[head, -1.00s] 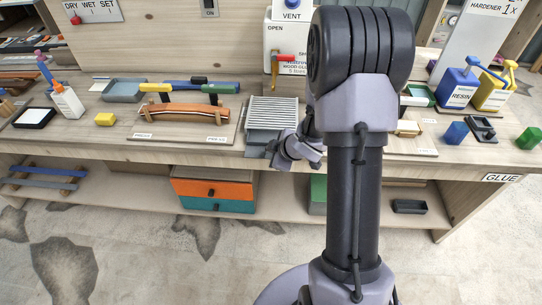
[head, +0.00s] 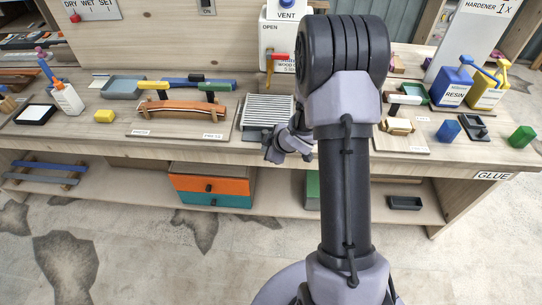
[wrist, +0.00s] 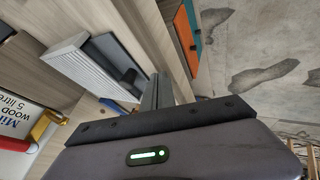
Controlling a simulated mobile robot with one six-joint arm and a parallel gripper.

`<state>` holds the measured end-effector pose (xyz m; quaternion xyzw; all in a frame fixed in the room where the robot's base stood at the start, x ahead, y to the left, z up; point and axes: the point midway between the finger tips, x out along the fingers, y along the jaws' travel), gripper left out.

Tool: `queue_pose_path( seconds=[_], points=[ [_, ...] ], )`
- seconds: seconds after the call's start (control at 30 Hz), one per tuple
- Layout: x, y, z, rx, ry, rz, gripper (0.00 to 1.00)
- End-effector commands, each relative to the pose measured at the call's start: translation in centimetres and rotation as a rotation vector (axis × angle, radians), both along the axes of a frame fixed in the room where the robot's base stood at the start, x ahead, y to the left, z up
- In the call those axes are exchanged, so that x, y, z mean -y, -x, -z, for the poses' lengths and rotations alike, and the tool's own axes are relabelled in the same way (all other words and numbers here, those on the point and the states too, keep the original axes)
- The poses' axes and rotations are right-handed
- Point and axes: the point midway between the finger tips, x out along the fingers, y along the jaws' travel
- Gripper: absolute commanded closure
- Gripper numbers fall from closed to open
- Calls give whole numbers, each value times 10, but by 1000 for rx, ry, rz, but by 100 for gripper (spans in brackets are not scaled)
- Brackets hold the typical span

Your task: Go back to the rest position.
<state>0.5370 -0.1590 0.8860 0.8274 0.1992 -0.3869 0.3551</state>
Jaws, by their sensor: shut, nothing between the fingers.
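My gripper (head: 272,156) is in front of the bench's front edge, beside the ribbed grey tray (head: 268,110), with nothing held. My arm rises in the middle of the head view and folds down to the gripper, hiding part of the bench behind it. In the wrist view my gripper's fingers (wrist: 158,90) show close together as a dark narrow shape. The ribbed tray also shows in the wrist view (wrist: 85,70), to the left of the fingers.
The wooden bench (head: 60,140) holds a curved wooden piece in clamps (head: 180,107), a glue bottle (head: 67,97), a blue resin can (head: 451,87) and a yellow can (head: 488,92). Below stands an orange and teal drawer unit (head: 210,185). The floor in front is clear.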

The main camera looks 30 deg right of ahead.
Motion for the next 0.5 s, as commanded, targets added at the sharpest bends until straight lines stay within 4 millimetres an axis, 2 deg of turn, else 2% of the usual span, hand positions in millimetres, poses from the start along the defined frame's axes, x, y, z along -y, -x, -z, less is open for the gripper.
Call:
queue_pose_path(
  seconds=[0.03,0.2,0.33,0.5],
  points=[
    [4,11,-26,4,2,7,100],
    [6,41,-61,2,1,6,100],
    [7,54,-73,1,0,5,100],
    [7,58,-75,-1,0,5,100]
  ],
)
